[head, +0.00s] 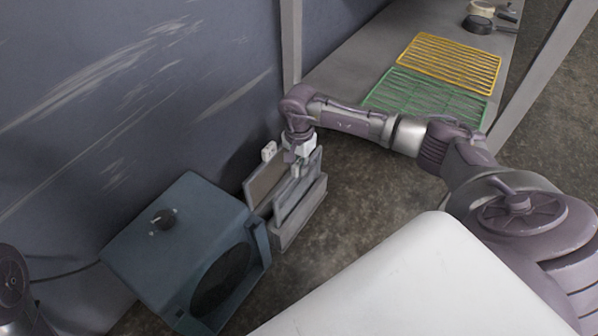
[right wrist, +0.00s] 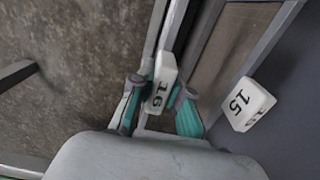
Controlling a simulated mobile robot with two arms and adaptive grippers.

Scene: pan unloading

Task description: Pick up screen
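Two framed screens stand side by side in a grey rack (head: 298,228) on the floor. The front screen (head: 297,193) is under my right gripper (head: 298,167). The rear screen (head: 262,185) has a white tag (head: 269,151), which reads 15 in the right wrist view (right wrist: 247,104). In that view a white tag marked 16 (right wrist: 160,84) is between the teal-padded fingers of my right gripper (right wrist: 158,108). The fingers are on both sides of it, very near; whether they press on it I cannot tell. My left gripper is not in view.
A blue-grey box-shaped machine (head: 180,235) with a dark round opening stands left of the rack. A wall (head: 130,90) is close behind. A shelf at the upper right holds a green wire rack (head: 425,98), a yellow one (head: 450,60) and pans (head: 482,18).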

